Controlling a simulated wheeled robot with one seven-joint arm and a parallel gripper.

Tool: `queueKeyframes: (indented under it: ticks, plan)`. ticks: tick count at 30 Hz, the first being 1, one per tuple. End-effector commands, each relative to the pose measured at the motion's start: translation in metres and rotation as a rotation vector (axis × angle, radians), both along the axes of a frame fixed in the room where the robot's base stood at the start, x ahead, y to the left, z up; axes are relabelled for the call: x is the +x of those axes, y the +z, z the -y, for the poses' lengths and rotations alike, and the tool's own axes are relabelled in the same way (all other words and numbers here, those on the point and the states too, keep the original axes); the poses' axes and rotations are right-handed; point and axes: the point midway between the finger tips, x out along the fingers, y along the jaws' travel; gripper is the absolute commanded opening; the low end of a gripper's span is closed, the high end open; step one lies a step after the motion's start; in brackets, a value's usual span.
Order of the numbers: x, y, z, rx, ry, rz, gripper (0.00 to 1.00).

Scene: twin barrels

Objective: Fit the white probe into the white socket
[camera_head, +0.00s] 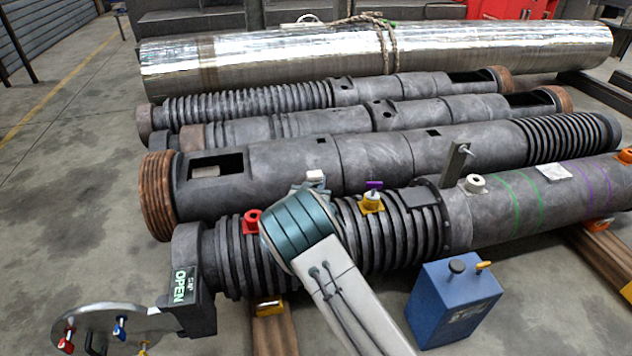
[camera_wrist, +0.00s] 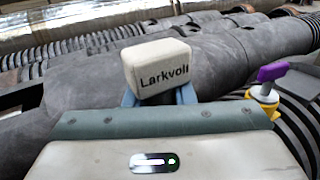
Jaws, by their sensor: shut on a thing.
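The white probe shows as a white block lettered "Larkvoll" (camera_wrist: 158,66) in the wrist view. It also shows as a small pale block in the head view (camera_head: 316,176). My gripper (camera_wrist: 158,98) is shut on it, with a blue-grey finger at each side; it also shows in the head view (camera_head: 312,188), above the front barrel. The probe's far end is hidden. The white socket (camera_head: 475,184) stands on top of the front barrel, well to the right of my gripper and apart from the probe. It cannot be made out in the wrist view.
A yellow socket (camera_head: 372,203) with a purple-topped piece in it stands between my gripper and the white socket. An upright grey bracket (camera_head: 456,163) rises just left of the white socket. A red socket (camera_head: 252,220) is at left. A blue box (camera_head: 455,303) stands in front.

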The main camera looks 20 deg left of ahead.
Motion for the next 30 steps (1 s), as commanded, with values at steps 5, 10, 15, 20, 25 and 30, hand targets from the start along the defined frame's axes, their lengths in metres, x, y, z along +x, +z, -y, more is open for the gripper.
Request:
queueKeyframes:
  ticks: [5,10,15,20,25,30]
  plan:
    - [0.0,0.0,0.0,0.0,0.0,0.001,0.0]
    - [0.0,0.0,0.0,0.0,0.0,0.001,0.0]
    - [0.0,0.0,0.0,0.0,0.0,0.001,0.0]
    - [0.0,-0.003,0.0,0.0,0.0,0.0,0.0]
    - [0.0,-0.007,0.0,0.0,0.0,0.001,0.0]
    - [0.0,-0.011,0.0,0.0,0.0,0.001,0.0]
